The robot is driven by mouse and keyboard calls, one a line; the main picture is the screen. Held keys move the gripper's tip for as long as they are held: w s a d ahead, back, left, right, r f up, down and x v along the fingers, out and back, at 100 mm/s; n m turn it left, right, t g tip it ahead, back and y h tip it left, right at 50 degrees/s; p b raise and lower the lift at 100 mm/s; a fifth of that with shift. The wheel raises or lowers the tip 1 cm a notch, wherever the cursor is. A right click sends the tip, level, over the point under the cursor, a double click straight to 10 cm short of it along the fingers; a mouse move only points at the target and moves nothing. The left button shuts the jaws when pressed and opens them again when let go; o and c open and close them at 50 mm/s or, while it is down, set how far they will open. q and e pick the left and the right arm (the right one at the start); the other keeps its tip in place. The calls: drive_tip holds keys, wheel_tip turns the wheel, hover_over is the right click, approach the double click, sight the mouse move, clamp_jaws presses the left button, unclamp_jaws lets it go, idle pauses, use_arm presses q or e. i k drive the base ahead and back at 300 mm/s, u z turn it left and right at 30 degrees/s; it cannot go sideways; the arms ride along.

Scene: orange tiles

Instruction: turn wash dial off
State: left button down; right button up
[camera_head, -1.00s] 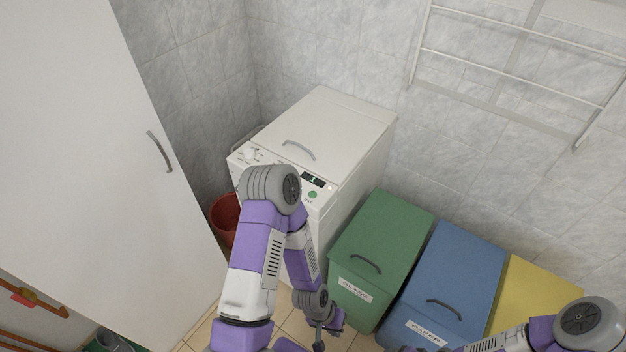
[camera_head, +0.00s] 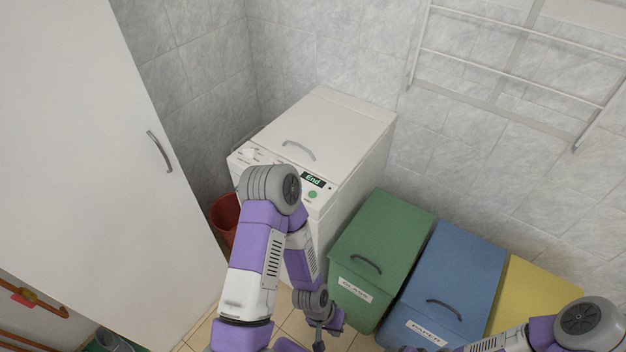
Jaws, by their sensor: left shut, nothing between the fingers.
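The white top-loading washing machine (camera_head: 345,135) stands against the tiled wall, its lid closed. The white wash dial (camera_head: 249,154) is at the left end of its front control panel; its exact setting is too small to read. The panel's display (camera_head: 313,180) reads "End", with a green button (camera_head: 312,195) below it. My left arm's elbow covers part of the panel front. My left gripper (camera_head: 319,343) hangs low near the bottom edge, shut and empty, well away from the dial. My right arm enters at the bottom right; its gripper is out of view.
Green (camera_head: 385,235), blue (camera_head: 458,260) and yellow (camera_head: 535,290) lidded bins stand right of the machine. A red bucket (camera_head: 225,215) sits between it and a tall white cabinet (camera_head: 90,150). A drying rack (camera_head: 510,95) hangs on the wall.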

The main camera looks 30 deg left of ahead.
sight(249, 153)
drive_tip(key=u, duration=0.95)
drive_tip(key=k, duration=0.5)
drive_tip(key=z, duration=0.65)
drive_tip(key=i, duration=0.85)
drive_tip(key=u, duration=2.4)
